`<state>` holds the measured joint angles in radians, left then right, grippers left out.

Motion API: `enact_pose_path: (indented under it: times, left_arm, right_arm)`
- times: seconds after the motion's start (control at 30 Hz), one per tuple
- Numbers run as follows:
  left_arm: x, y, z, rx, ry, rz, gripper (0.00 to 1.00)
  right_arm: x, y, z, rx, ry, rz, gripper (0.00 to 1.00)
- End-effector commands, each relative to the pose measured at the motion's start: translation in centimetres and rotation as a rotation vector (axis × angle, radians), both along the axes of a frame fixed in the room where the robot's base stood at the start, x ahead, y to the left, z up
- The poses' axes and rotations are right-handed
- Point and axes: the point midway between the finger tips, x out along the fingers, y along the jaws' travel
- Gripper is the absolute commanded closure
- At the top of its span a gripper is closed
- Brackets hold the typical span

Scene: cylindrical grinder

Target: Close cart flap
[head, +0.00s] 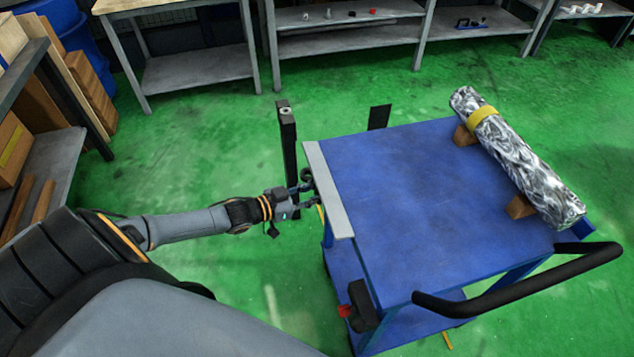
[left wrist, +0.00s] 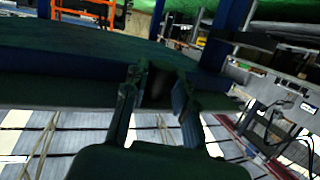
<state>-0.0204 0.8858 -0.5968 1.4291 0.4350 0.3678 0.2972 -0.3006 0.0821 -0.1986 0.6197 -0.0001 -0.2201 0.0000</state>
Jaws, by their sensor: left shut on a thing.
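The blue cart (head: 420,190) stands on the right with a flat top. A light grey strip (head: 328,190), which looks like the flap, runs along the top's left edge, about level with it. My left gripper (head: 306,184) is at the outer side of this strip, near its middle. In the left wrist view the fingers of my left gripper (left wrist: 157,105) are closed around a dark block-like part (left wrist: 158,84) under the cart's edge. I cannot tell exactly which part this is. My right gripper is not in view.
A shiny metal cylinder (head: 525,165) with a yellow band lies on wooden blocks on the cart. A black push handle (head: 520,285) is at the near right. A black post (head: 288,145) stands left of the cart. Workbenches (head: 345,20) line the back; green floor between is clear.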

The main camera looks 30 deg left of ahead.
Motion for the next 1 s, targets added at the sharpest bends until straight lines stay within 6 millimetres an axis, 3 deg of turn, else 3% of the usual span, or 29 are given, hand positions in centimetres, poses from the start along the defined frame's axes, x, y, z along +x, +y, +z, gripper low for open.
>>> enact_pose_path:
  times: [0.03, 0.4, 0.7, 1.0]
  left_arm:
    - [0.0, 0.1, 1.6, 0.029, 0.031, 0.000, 1.00]
    - [-0.2, 0.5, 3.4, 0.256, 0.290, -0.001, 1.00]
    - [-0.1, 0.3, 4.8, 0.439, 0.507, 0.000, 1.00]
    - [0.3, -0.1, 5.8, 0.619, 0.723, 0.001, 1.00]
  right_arm:
    - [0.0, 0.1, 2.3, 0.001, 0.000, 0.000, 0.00]
    - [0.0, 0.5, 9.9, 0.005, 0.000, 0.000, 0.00]
    - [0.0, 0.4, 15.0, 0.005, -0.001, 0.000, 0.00]
    - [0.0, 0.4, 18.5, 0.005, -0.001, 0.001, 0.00]
